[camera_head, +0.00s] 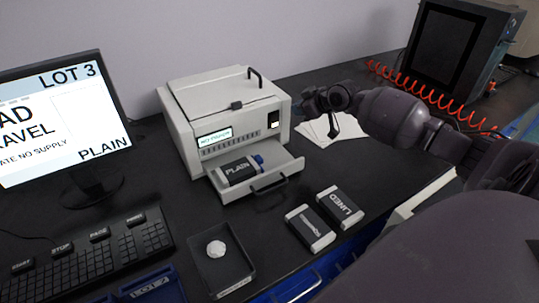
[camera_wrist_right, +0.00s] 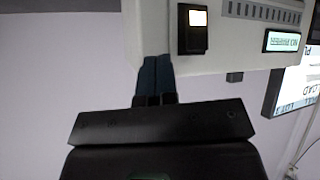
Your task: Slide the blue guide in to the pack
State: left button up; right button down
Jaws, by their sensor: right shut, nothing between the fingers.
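The pack (camera_head: 235,173), dark with pale ends and marked PLAIN, lies in the pulled-out drawer (camera_head: 284,172) of the white printer-like machine (camera_head: 215,98). A small blue guide (camera_head: 258,159) stands at the pack's right end. I cannot tell whether the two touch. My right gripper (camera_head: 334,130) is right of the machine, above the papers and apart from the guide. Its dark blue fingers (camera_wrist_right: 155,80) are shut together and empty in the right wrist view, before the machine's pale body (camera_wrist_right: 225,35). The guide is not seen there. My left gripper is not in view.
Two more packs, one marked LINED (camera_head: 340,207) and one beside it (camera_head: 310,228), lie in front of the drawer. A black tray (camera_head: 239,273) holds a white lump. A monitor (camera_head: 62,120) and keyboard (camera_head: 95,262) stand left. White sheets (camera_head: 345,128) lie right of the machine.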

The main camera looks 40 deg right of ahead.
aim_at(259, 162)
jog(key=s+a+f+m+g+y, duration=0.3)
jog(key=s+a+f+m+g, duration=0.1)
jog(key=s+g, duration=0.2)
jog(key=b+x, duration=0.1)
jog(key=x, duration=0.8)
jog(key=shift+w+a+f+b, duration=0.2)
jog(key=shift+w+a+b, duration=0.05)
jog(key=shift+w+b, duration=0.15)
jog(key=shift+w+a+r, duration=0.1)
jog(key=shift+a, duration=0.45)
jog(key=shift+w+a+r, duration=0.1)
jog(key=shift+a, duration=0.5)
jog(key=shift+a+p, duration=0.3)
jog(key=shift+a, duration=0.35)
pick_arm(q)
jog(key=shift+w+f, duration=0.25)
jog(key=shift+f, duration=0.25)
pick_arm(e)
jog(key=shift+a, duration=0.15)
